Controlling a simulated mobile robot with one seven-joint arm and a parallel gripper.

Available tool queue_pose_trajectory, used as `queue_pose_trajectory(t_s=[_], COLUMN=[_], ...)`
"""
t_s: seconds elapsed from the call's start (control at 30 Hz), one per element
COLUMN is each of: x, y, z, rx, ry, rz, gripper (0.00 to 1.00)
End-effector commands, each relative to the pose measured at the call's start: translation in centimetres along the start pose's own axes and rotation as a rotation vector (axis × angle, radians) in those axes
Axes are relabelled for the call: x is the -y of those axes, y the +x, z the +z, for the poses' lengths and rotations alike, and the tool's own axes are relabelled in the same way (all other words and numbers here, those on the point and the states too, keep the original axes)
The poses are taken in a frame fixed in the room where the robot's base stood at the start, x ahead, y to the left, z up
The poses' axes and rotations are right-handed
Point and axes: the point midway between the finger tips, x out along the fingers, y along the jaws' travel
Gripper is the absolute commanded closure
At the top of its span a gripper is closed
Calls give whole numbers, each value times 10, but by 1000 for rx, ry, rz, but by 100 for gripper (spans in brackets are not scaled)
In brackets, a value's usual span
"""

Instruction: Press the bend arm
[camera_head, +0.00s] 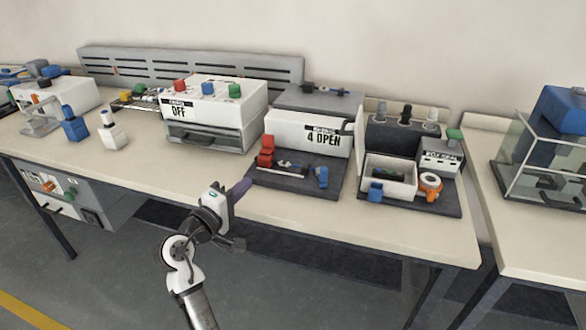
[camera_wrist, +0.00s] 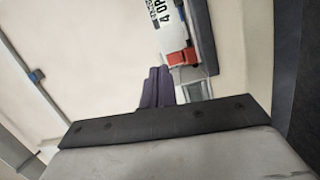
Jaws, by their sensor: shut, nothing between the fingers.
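The unit marked "4 OPEN" (camera_head: 308,132) stands on the table on a dark base plate (camera_head: 300,188). A red part (camera_head: 266,151) rises at the left of this base, and a blue part (camera_head: 322,177) sits at its right. Which one is the bend arm I cannot tell for sure. The red part also shows in the wrist view (camera_wrist: 181,57), just beyond my fingertips. My gripper (camera_head: 243,187) is shut and empty, with purple fingers close together. It is at the table's front edge, left of the base plate and apart from the red part. Its fingers also show in the wrist view (camera_wrist: 160,80).
A white box marked "OFF" (camera_head: 212,110) stands to the left. A station with an open white tray (camera_head: 390,178) and an orange ring (camera_head: 430,185) is to the right. The table's front strip (camera_head: 300,208) is clear. A glass case (camera_head: 540,165) stands far right.

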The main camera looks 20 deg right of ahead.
Motion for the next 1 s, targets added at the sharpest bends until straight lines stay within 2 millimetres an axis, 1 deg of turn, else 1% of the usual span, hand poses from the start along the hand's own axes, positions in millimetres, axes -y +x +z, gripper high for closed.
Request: queue_pose_trajectory(t_s=[0.03,0.1,0.2,0.23,0.57,0.67,0.77,0.87,1.0], x=[6,12,17,18,18,17,16,15,15], y=[9,16,20,21,21,26,37,55,85], z=[19,38,54,56,58,58,60,65,72], rx=[76,152,213,222,227,227,227,229,228], ry=[-49,-99,-136,-141,-144,-143,-143,-143,-144], rz=[-8,-18,-25,-26,-26,-26,-26,-25,-26], gripper=[100,100,100,100,100,100,100,100,100])
